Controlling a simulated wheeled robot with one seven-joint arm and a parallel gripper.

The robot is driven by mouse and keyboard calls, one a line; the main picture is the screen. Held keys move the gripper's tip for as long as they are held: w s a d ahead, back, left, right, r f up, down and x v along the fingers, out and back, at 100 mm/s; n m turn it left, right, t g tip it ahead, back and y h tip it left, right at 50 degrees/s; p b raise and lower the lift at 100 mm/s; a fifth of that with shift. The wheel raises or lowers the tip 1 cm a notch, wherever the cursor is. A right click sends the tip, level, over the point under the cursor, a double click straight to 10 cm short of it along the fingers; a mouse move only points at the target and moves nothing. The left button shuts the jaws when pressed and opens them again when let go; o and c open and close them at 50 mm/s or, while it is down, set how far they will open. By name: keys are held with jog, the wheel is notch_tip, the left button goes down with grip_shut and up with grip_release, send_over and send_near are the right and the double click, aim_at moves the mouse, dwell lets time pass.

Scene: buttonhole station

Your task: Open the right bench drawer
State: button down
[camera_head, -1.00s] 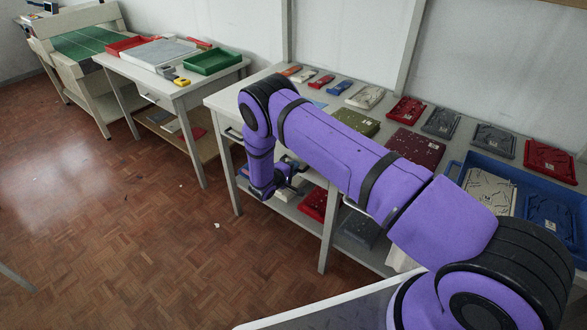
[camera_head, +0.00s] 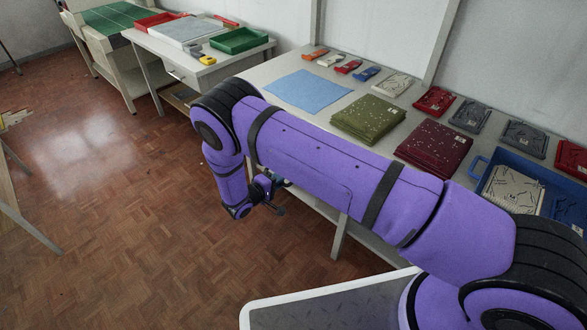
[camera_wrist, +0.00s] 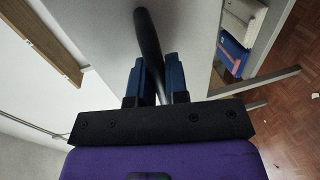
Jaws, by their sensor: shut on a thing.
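My gripper (camera_wrist: 154,82) shows in the wrist view with its two blue fingers closed on a dark curved bar handle (camera_wrist: 147,35). The handle stands in front of a plain pale grey panel (camera_wrist: 105,30), apparently the drawer front. In the head view my gripper (camera_head: 268,195) is low beside the front of the workbench (camera_head: 270,70), past the bend of my purple arm. The arm hides most of the bench front there, so the right drawer and how far out it is cannot be told.
On the bench top lie a blue sheet (camera_head: 308,91), an olive stack (camera_head: 368,119), a maroon stack (camera_head: 434,149) and a blue tray (camera_head: 484,168). In the wrist view, white and blue items (camera_wrist: 236,52) sit on a shelf.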

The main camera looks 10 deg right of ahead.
jog(key=f+v, duration=0.2)
jog(key=v, duration=0.9)
jog(key=shift+s+a, duration=0.35)
jog(key=shift+a, duration=0.15)
jog(key=shift+f, duration=0.15)
jog(key=c, duration=1.1)
grip_release()
jog(key=shift+c, duration=0.2)
jog(key=v, duration=1)
jog(key=shift+s+a, duration=0.2)
jog(key=shift+a, duration=0.15)
